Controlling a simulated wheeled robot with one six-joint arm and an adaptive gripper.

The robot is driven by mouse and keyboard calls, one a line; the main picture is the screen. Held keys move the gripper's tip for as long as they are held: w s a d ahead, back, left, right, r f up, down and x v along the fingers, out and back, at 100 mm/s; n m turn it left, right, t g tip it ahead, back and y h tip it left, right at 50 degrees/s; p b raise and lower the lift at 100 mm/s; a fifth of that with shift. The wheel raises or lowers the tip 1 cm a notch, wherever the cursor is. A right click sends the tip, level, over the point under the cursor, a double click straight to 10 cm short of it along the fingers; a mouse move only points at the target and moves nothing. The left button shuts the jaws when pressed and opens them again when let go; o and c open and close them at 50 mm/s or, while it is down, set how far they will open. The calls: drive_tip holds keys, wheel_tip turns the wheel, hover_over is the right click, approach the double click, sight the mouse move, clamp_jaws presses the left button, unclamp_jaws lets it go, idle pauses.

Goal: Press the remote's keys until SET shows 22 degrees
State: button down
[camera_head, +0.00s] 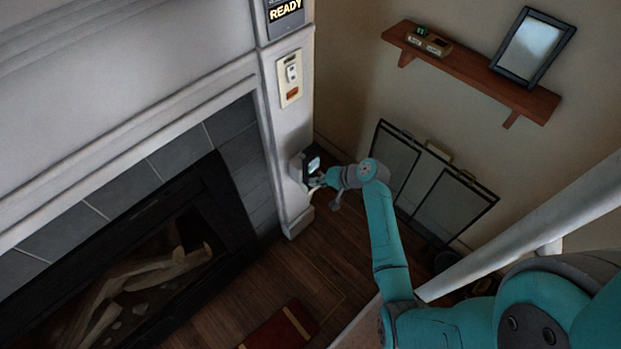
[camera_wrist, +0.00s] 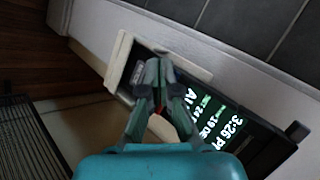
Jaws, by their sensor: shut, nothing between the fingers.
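The remote (camera_wrist: 255,135) is dark, with a lit display, and sits in a pale cradle (camera_wrist: 118,62) on the white fireplace pillar. It also shows small in the head view (camera_head: 313,163). Its display is turned sideways in the wrist view; I can make out 3:26 and a green SET line that seems to read 19. My gripper (camera_wrist: 158,65) is shut and empty, its fingertips over the remote's key end. The fingers hide most of the keys, and I cannot tell whether they touch one. In the head view my gripper (camera_head: 318,183) is at the remote.
A switch plate (camera_head: 290,76) and a READY sign (camera_head: 286,12) are on the pillar above. The fireplace opening (camera_head: 150,265) is at left. A folded screen (camera_head: 440,185) leans on the wall at right, below a wooden shelf (camera_head: 470,70) with a picture frame (camera_head: 532,47).

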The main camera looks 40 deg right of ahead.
drive_tip(key=shift+s, duration=0.75)
drive_tip(key=shift+s, duration=0.1)
drive_tip(key=s, duration=0.4)
drive_tip(key=shift+s+d, duration=0.1)
drive_tip(key=shift+s, duration=0.3)
idle(0.8)
